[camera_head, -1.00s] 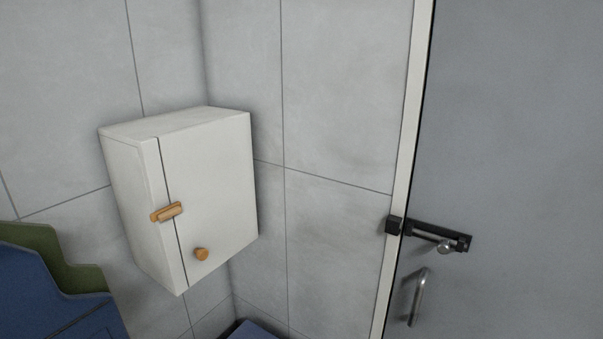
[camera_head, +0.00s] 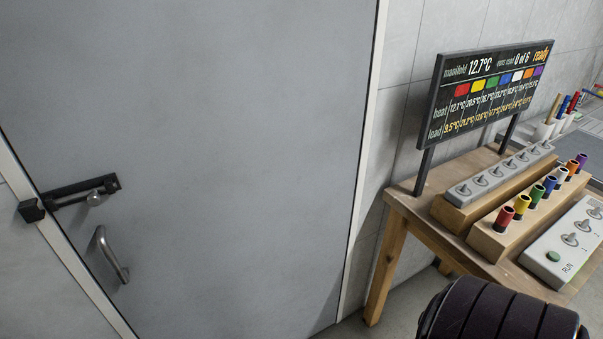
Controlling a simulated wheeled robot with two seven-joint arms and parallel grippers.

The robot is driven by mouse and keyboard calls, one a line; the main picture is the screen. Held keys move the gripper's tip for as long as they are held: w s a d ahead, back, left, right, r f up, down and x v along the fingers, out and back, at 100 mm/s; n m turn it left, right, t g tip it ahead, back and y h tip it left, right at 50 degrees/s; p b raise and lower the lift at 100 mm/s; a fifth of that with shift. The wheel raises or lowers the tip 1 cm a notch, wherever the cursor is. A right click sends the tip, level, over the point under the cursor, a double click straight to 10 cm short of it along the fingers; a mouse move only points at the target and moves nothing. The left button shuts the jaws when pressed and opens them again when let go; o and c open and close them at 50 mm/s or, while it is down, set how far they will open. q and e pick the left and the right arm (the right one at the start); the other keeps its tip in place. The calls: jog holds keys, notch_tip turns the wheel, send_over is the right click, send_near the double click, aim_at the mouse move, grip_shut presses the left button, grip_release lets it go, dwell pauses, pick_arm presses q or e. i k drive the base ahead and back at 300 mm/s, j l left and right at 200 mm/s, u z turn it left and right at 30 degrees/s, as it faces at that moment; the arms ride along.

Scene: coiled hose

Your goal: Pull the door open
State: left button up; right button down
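The grey door (camera_head: 220,150) fills the left and middle of the head view and looks shut in its white frame. A curved metal pull handle (camera_head: 110,255) is on its left side. Above the handle is a black slide bolt (camera_head: 80,192) with a round metal knob (camera_head: 95,198). The bolt lies across the door's left edge and seems to reach the black catch (camera_head: 31,210) on the frame. Neither gripper is in view. A ribbed black rounded form (camera_head: 500,315) at the bottom right may be part of my arm.
A wooden table (camera_head: 400,215) stands right of the door. It carries a display board (camera_head: 485,95), a grey switch strip (camera_head: 500,172), a block with coloured plugs (camera_head: 535,205) and a white RUN panel (camera_head: 570,245). Bare floor (camera_head: 345,325) shows between door and table.

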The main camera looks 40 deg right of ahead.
aim_at(227, 133)
jog(key=z, duration=0.95)
